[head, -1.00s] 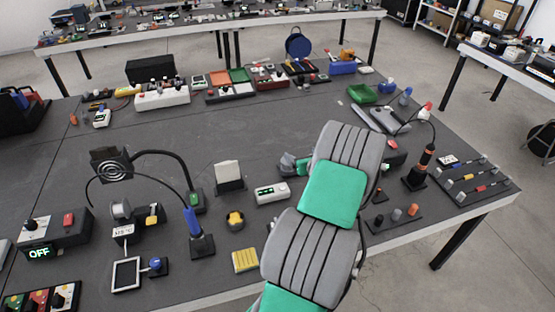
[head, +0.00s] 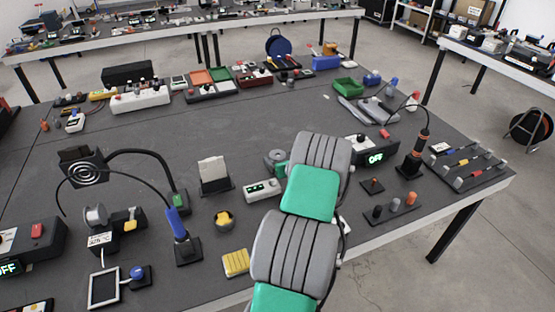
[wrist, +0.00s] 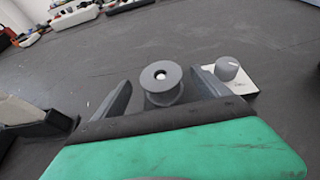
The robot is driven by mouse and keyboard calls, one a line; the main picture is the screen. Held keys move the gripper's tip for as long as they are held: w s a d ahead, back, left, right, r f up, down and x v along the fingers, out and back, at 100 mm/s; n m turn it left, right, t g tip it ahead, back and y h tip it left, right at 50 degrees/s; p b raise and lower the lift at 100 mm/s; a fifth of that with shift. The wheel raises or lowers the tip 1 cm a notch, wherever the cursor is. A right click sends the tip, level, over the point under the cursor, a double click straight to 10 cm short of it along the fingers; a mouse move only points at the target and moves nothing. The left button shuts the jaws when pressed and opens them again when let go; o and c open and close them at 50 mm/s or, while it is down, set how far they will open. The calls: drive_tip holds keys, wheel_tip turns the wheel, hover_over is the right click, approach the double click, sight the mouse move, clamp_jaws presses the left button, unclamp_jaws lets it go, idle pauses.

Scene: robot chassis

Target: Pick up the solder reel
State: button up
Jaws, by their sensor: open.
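My gripper (wrist: 160,92) is open, with one dark grey finger on each side of the reel. The reel shows between the fingers; I cannot tell whether either finger touches it. The reel's lower part is hidden by the gripper's dark front edge. In the head view my arm hides most of the gripper, and only a grey and green bit (head: 275,158) shows beside the arm.
A white box with a grey knob (wrist: 228,72) stands close to the right finger. A black stand with a pale plate (head: 214,174) is to the left. Bare table lies behind.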

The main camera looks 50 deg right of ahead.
sight(279, 157)
drive_tip(key=x, duration=0.3)
drive_tip(key=shift+w+d+f, duration=0.15)
drive_tip(key=c, duration=1.5)
